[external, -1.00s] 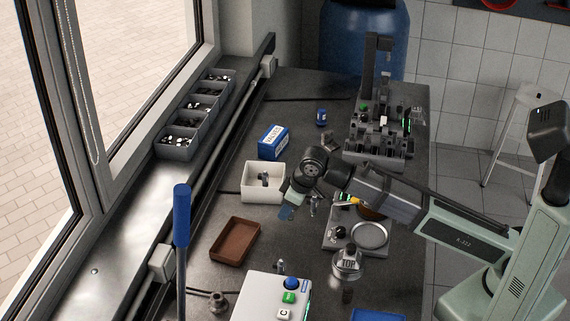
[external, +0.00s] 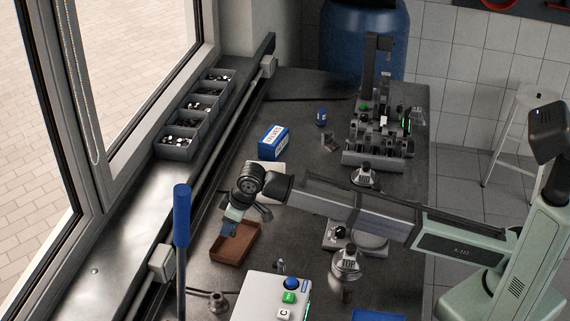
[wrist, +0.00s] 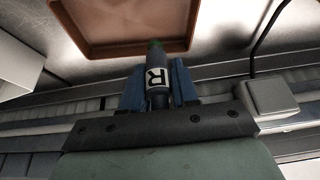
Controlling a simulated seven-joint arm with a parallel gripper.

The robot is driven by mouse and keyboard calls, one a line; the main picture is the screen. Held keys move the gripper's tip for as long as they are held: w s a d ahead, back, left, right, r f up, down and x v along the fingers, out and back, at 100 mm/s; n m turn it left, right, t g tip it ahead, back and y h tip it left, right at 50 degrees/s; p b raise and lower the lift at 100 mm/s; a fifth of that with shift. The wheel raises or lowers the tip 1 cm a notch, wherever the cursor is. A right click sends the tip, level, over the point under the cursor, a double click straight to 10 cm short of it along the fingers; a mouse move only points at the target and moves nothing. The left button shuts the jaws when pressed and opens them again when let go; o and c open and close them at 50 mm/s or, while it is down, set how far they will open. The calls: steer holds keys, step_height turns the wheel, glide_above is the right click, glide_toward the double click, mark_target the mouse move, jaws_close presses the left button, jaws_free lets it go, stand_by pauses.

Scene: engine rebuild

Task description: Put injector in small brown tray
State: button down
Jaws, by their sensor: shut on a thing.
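The small brown tray (external: 240,251) lies on the dark workbench in the external view, below and in front of my gripper (external: 230,228). In the wrist view the tray (wrist: 120,47) fills the top middle and looks empty where it shows. My gripper (wrist: 158,88) is shut on the injector (wrist: 157,73), a dark cylinder with a white label marked "R" and a green tip. The injector's tip reaches the tray's near edge in the wrist view. I cannot tell its height above the tray. In the external view the injector is hidden by my gripper and arm.
A white box (external: 272,167) stands just behind my gripper, partly hidden by it. A blue valve box (external: 273,142) is farther back. A control box (external: 270,300) with buttons and a blue-handled lever (external: 182,215) stand near the front of the tray.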

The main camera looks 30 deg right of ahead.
mark_target(232, 236)
steer(key=shift+f, duration=3)
steer(key=c, duration=0.9)
jaws_free()
steer(key=shift+f, duration=0.1)
steer(key=shift+o, duration=0.2)
steer(key=v, duration=1.2)
